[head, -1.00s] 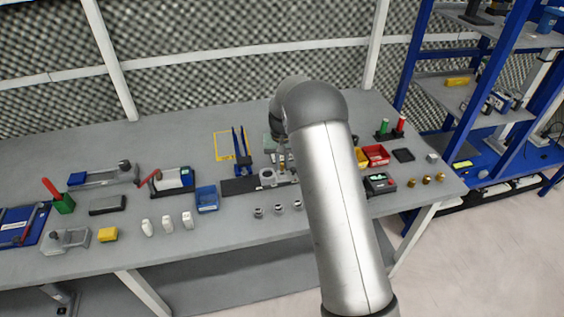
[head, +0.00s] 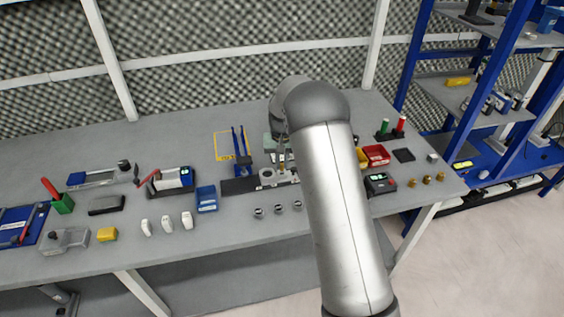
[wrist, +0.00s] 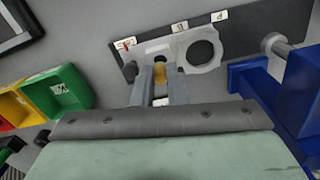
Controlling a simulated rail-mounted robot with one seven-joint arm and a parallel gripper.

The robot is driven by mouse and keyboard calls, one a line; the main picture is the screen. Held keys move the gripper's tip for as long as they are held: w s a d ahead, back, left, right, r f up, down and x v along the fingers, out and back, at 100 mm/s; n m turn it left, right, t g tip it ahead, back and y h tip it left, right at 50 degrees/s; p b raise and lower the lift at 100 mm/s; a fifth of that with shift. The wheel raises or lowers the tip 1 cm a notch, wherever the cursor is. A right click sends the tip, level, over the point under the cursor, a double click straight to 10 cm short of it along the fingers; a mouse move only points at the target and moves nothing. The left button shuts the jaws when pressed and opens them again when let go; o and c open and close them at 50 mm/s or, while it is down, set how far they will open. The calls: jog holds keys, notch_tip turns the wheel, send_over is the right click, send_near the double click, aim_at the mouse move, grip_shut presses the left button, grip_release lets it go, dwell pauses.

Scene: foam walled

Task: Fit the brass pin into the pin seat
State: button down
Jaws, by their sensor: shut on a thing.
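My gripper (wrist: 160,84) is shut on the brass pin (wrist: 167,74), which shows as a small gold piece between the two grey fingers in the wrist view. The pin seat is on a light grey block (wrist: 181,52) on a dark base plate; the block has one large round hole and a smaller dark opening just beyond the fingertips. The pin's end is close to that smaller opening; I cannot tell whether it is inside or above it. In the head view the block (head: 268,178) stands below my gripper (head: 282,166), partly hidden by my arm.
A blue fixture (wrist: 272,92) stands close on the right of the wrist view, with a metal post (wrist: 284,52) beyond it. Green (wrist: 58,90) and yellow bins stand on the left. Several small parts line the bench front, including brass pieces (head: 427,180) at right.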

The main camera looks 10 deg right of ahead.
aim_at(282, 165)
jog(key=shift+f+b, duration=0.7)
jog(key=shift+f, duration=0.35)
jog(key=c, duration=1.4)
grip_release()
jog(key=shift+o, duration=0.2)
notch_tip(282, 165, up, 17)
jog(key=b, duration=0.2)
jog(key=shift+r, duration=0.2)
